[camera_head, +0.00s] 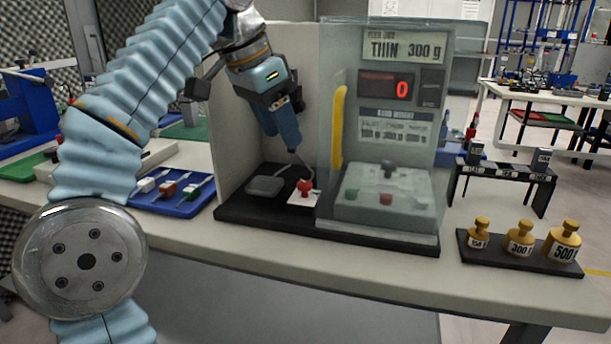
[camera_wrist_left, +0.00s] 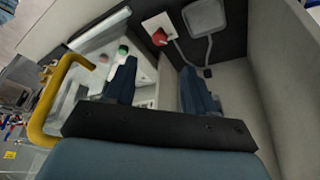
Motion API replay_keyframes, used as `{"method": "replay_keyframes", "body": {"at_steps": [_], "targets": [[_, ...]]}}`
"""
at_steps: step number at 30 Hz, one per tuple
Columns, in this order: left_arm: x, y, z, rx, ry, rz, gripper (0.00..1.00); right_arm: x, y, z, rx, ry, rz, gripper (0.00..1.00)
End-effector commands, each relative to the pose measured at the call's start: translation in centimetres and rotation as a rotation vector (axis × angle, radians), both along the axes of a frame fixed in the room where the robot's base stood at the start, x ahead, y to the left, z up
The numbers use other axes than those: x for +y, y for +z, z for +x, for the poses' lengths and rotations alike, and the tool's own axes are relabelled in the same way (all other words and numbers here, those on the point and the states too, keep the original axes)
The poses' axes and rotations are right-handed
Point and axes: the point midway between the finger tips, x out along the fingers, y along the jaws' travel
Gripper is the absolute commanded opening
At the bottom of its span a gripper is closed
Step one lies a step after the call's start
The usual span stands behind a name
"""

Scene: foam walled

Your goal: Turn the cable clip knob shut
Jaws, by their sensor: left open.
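The red clip knob (camera_head: 304,187) sits on a small white plate (camera_head: 302,199) on the black floor of the booth. It also shows in the left wrist view (camera_wrist_left: 160,38), with a thin grey cable (camera_wrist_left: 182,54) running from beside it to a small dark block. My left gripper (camera_head: 291,146) is inside the booth, above and apart from the knob. In the left wrist view its two dark fingers (camera_wrist_left: 158,68) are spread with nothing between them, and the knob lies beyond the tips. I cannot tell the knob's turn angle. My right gripper is not in view.
A grey pad (camera_head: 265,186) lies left of the knob. A clear-fronted cabinet with a yellow handle (camera_head: 338,128) stands close on the right; its display (camera_head: 387,88) reads 0. Booth walls bound the back and left. A blue tool tray (camera_head: 170,193) and brass weights (camera_head: 519,238) stand outside.

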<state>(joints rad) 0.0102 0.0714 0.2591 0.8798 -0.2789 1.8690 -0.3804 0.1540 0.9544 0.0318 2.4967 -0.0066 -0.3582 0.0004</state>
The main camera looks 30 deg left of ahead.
Motion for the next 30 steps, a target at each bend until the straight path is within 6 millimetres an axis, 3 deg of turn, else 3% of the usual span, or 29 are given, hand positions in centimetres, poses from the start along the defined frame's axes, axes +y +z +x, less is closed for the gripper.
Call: {"method": "replay_keyframes", "body": {"at_steps": [9, 15, 21, 28, 30], "targets": [[-1.1, -6.7, 2.3, 0.007, 0.001, 0.000, 0.54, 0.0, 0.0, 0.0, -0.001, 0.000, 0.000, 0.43], [-1.7, -9.7, 3.6, 0.004, 0.000, -0.001, 0.54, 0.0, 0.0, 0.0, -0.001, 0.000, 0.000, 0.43], [-1.9, -10.9, 4.0, 0.002, 0.001, -0.002, 0.54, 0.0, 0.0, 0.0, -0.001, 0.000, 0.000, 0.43], [-1.9, -10.9, 4.1, 0.001, 0.001, -0.001, 0.54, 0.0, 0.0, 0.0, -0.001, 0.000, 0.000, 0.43], [-1.9, -10.9, 4.1, 0.001, 0.001, -0.001, 0.47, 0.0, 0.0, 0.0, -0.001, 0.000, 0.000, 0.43]]}}
